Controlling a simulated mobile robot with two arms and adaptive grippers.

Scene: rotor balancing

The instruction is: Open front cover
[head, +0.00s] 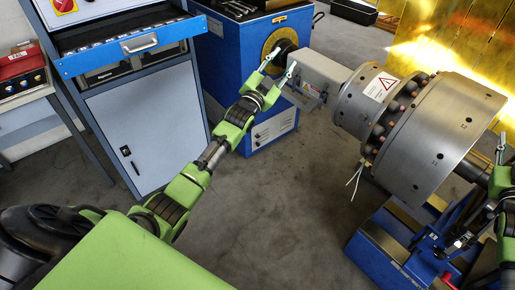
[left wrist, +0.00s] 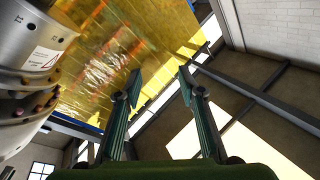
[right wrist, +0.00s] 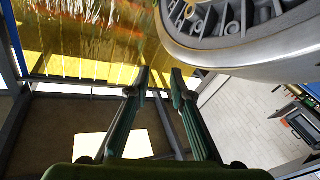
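A grey box-shaped cover (head: 322,72) sits between the blue drive cabinet and the large metal rotor (head: 435,125); I cannot tell for sure that it is the front cover. My left gripper (head: 281,64) is open and empty, its fingers just left of the grey cover in the head view. I cannot tell whether they touch it. It also shows open in the left wrist view (left wrist: 159,82), with the rotor (left wrist: 30,65) at the left. My right gripper (right wrist: 160,76) is open and empty in the right wrist view, below a round metal rim. In the head view it is partly hidden at the right edge.
A blue drive cabinet (head: 235,75) stands behind my left gripper. A tool cabinet (head: 145,115) with an open blue drawer (head: 130,47) is at the left. A blue rotor stand (head: 385,250) is at the lower right. The floor (head: 290,200) in the middle is clear.

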